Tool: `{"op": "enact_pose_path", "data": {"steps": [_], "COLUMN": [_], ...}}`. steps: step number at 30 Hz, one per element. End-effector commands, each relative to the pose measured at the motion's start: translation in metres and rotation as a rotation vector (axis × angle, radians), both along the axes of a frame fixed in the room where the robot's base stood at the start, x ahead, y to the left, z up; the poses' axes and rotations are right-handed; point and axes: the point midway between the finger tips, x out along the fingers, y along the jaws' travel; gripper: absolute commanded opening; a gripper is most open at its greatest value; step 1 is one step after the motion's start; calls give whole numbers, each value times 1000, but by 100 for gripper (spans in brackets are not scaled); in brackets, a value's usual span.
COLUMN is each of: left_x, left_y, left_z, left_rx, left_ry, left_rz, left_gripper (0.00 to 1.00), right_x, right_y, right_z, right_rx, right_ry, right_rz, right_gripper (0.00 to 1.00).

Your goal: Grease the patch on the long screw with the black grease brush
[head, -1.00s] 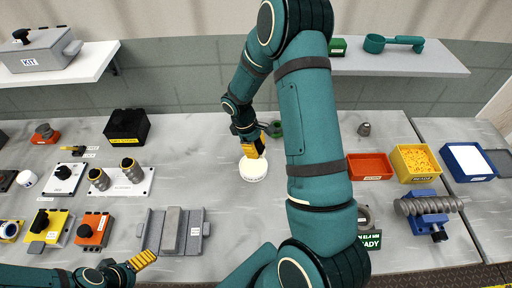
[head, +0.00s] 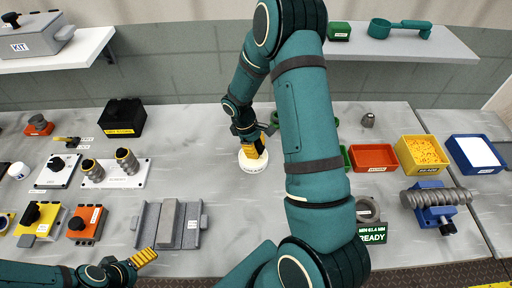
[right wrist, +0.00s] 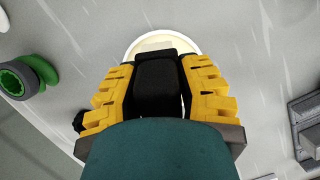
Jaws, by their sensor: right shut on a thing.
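My right gripper (head: 254,150) is shut on the black grease brush (right wrist: 157,82), whose dark body shows between the yellow fingers in the right wrist view. The gripper is right over a round white pot (head: 252,165) with pale contents, also in the right wrist view (right wrist: 135,50). The brush's tip is hidden, so I cannot tell whether it touches the contents. The long grey screw (head: 458,195) lies on a blue stand (head: 432,215) at the right. I cannot make out its patch. My left gripper (head: 144,257) is low at the left, its jaw opening unclear.
A red tray (head: 373,158) and a yellow bin (head: 422,154) stand behind the screw. A dark green READY sign (head: 373,234) is left of it. My right arm crosses the middle. A grey slotted fixture (head: 170,224) sits left of the pot, with bare table between.

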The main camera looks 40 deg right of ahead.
Motion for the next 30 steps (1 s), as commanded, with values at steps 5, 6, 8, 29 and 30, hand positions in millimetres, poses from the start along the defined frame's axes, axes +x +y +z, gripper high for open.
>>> {"op": "enact_pose_path", "data": {"steps": [5,6,8,29,30], "left_x": [0,0,0,0,0], "left_y": [0,0,0,0,0], "left_z": [0,0,0,-6,-7], "left_rx": [0,0,0,0,0], "left_ry": [0,0,0,1,1], "left_rz": [0,0,0,0,0], "left_gripper": [86,86,86,86,86], "right_x": [0,0,0,0,0], "right_y": [0,0,0,0,0], "right_z": [0,0,0,-8,-8], "right_rx": [0,0,0,0,0], "right_ry": [0,0,0,0,0], "right_rz": [0,0,0,0,0], "right_gripper": [8,8,8,8,8]}}
